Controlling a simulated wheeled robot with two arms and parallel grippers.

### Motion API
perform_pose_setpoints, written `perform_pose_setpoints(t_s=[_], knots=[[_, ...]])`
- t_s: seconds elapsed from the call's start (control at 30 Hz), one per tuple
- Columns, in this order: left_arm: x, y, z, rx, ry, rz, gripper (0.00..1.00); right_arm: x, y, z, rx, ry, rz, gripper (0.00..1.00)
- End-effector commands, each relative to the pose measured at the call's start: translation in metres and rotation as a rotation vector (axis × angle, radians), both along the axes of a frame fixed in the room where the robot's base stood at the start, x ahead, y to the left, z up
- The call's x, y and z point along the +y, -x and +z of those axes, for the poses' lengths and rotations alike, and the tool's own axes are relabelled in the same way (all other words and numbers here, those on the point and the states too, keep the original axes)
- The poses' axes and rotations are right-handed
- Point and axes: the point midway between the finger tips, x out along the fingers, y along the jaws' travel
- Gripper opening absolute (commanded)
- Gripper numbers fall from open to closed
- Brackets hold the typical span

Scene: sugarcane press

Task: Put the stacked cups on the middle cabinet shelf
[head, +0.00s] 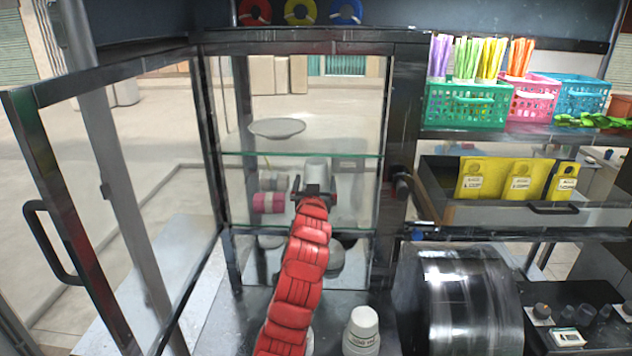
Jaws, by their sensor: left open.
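The glass cabinet (404,110) stands in the middle with its door (20,105) swung open to the left. My red left arm reaches into it, and my left gripper (317,188) is open at the middle level, between the two glass shelf edges. A whitish stack of cups (317,168) stands upright at the gripper, partly hidden by it; I cannot tell whether the fingers touch it. My right gripper is not in view.
Pink and grey rolls (268,203) sit left of the gripper on the middle level. A plate (277,128) is on the level above. Dark bowl-like items lie below. A steel drum (460,300), drawer (490,213) and coloured baskets (467,108) are at the right.

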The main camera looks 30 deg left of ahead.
Motion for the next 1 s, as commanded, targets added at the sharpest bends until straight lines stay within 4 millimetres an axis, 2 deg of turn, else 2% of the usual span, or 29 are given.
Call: perform_pose_setpoints(t_s=[0.1,0.4,0.6,1.0], knots=[[-0.012,0.018,-0.003,-0.003,-0.002,-0.002,1.00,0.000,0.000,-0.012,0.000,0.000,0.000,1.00],[-0.033,0.053,-0.002,-0.001,0.000,-0.001,1.00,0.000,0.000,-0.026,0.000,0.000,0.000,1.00],[-0.037,0.061,0.000,-0.001,0.000,-0.001,1.00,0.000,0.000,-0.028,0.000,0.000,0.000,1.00],[-0.038,0.061,0.000,-0.001,0.001,-0.001,1.00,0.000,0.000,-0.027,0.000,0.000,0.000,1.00]])
